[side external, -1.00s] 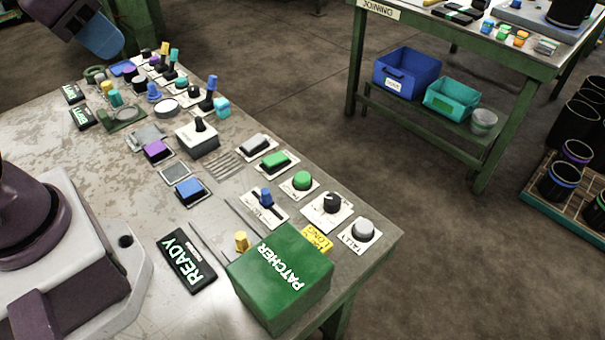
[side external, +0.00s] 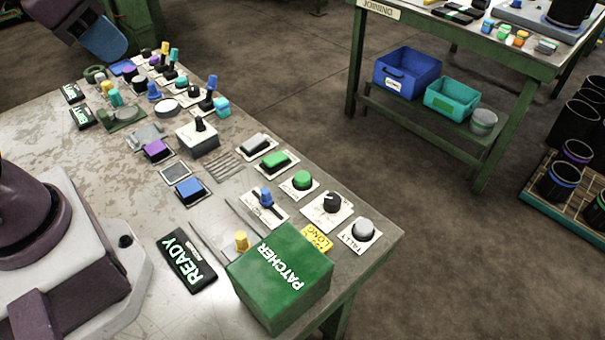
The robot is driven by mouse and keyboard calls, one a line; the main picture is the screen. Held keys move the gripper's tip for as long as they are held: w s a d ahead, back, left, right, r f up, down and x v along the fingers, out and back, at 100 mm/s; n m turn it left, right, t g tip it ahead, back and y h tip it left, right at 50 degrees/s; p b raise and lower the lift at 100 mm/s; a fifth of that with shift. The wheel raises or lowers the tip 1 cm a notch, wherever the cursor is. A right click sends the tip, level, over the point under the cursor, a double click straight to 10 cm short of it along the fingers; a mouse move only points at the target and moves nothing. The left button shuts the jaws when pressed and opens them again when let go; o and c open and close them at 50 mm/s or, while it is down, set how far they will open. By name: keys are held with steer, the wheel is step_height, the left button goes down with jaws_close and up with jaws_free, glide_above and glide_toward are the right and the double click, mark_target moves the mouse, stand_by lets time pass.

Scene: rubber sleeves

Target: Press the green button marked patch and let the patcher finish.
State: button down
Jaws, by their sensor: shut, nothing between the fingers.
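The green patcher box (side external: 283,292), lettered PATCHER, stands at the near right corner of the table. A black sign (side external: 187,262) beside it shows READY in white letters. A round green button (side external: 302,180) and a rectangular green button (side external: 274,159) sit on white plates behind the box; I cannot read a patch mark on either. Both look raised, with nothing touching them. My gripper's fingers do not show. A dark part with a blue end (side external: 104,41) hangs at the upper left; I cannot tell what it is.
Around the buttons are a blue slider (side external: 266,196), a black dial (side external: 331,204), a grey TALLY button (side external: 363,229), a yellow knob (side external: 241,240) and a blue button (side external: 189,190). More knobs and levers crowd the far end. The metal table (side external: 70,155) is bare at left.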

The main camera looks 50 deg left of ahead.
step_height(320, 180, down, 4)
steer(key=w+d+m+g, duration=0.1)
steer(key=w+d+g, duration=0.1)
steer(key=g, duration=0.1)
steer(key=m+t+y, duration=0.1)
steer(key=m+t, duration=0.5)
steer(key=t, duration=0.1)
glide_above(303, 178)
step_height(303, 178, down, 18)
steer(key=r, duration=0.1)
steer(key=shift+f, duration=0.25)
steer(key=shift+f, duration=4.45)
steer(key=shift+f, duration=0.15)
steer(key=shift+f, duration=0.25)
